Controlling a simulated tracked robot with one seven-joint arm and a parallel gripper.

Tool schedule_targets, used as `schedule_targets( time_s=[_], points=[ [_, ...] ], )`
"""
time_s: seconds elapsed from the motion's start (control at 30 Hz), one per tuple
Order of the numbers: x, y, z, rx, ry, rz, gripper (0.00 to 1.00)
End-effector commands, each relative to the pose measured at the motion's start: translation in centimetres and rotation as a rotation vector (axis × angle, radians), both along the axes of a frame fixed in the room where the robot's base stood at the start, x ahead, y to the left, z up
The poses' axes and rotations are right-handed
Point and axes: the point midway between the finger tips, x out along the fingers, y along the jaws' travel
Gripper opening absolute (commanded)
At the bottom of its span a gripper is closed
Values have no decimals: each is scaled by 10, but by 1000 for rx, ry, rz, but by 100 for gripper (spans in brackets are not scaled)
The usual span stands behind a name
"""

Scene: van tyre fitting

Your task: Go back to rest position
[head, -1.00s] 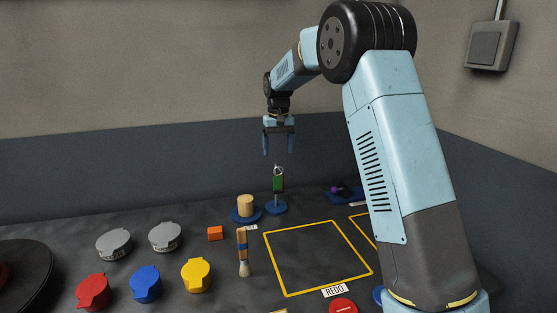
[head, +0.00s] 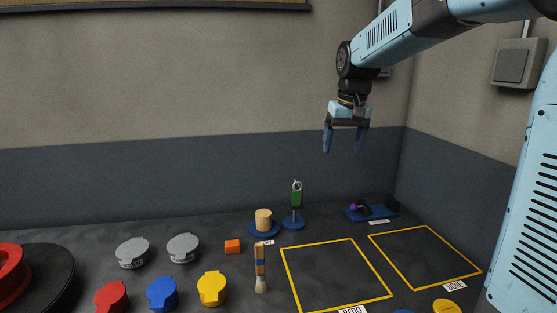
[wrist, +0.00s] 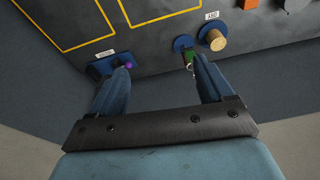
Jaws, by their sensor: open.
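My gripper (head: 343,141) is open and empty. It hangs fingers down in the air, well above the bench and up and to the right of the green item (head: 297,198) with a metal ring on its blue stand (head: 293,224). In the wrist view my gripper (wrist: 160,82) shows its two blue fingers apart with nothing between them. The green item (wrist: 187,57) shows there beside the right finger, which partly covers it.
A wooden cylinder (head: 263,220), an orange block (head: 232,246), a brush (head: 260,270), several lidded pots (head: 162,294) and a blue holder with a purple part (head: 372,212) stand on the bench. Two yellow-outlined areas are empty. A wall box (head: 513,63) is at upper right.

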Motion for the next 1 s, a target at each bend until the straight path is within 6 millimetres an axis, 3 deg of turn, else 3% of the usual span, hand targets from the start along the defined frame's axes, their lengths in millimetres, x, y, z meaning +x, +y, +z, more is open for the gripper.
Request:
schedule_targets(
  time_s=[0.23,0.47,0.8,1.0],
  points=[
    [-73,-25,11,7,-72,-29,80],
    [-137,-43,7,8,-138,-53,80],
    [-226,-61,-21,3,-233,-89,80],
    [-259,-66,-39,-2,-272,-103,80]
  ],
)
